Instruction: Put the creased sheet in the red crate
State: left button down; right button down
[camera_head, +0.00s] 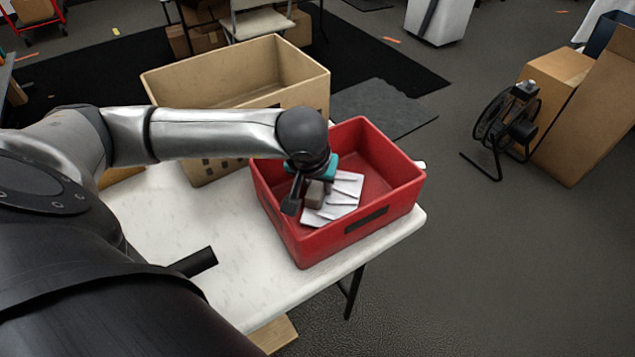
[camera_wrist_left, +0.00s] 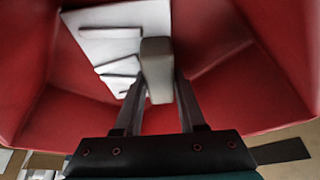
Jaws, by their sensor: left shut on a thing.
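The creased sheet (camera_head: 340,196) is white with raised folds and is inside the red crate (camera_head: 390,205), over its near left part. The crate stands at the right end of the white table. The sheet also shows in the left wrist view (camera_wrist_left: 113,50), with red crate walls around it. My left gripper (camera_head: 308,198) reaches down into the crate. Its fingers are shut on a grey block (camera_wrist_left: 157,68) that looks like the sheet's grip. I cannot tell whether the sheet touches the crate floor. My right gripper is not in view.
A tan bin (camera_head: 215,75) stands behind and left of the red crate, partly hidden by my left arm. The white table top (camera_head: 250,290) is mostly bare in front. A black fan (camera_head: 508,120) and cardboard box (camera_head: 575,120) stand on the floor at right.

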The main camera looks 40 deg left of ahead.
pick_arm(q)
jog(key=shift+f, duration=0.1)
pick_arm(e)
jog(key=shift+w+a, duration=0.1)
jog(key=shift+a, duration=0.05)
pick_arm(q)
jog(key=c, duration=0.5)
grip_release()
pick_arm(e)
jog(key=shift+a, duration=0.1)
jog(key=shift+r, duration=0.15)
pick_arm(q)
jog(key=p+v, duration=0.1)
jog(key=v, duration=0.5)
jog(key=shift+w+p, duration=0.15)
jog(key=shift+p, duration=0.2)
jog(key=a+p+v, duration=0.1)
jog(key=v, duration=0.5)
jog(key=shift+d, duration=0.5)
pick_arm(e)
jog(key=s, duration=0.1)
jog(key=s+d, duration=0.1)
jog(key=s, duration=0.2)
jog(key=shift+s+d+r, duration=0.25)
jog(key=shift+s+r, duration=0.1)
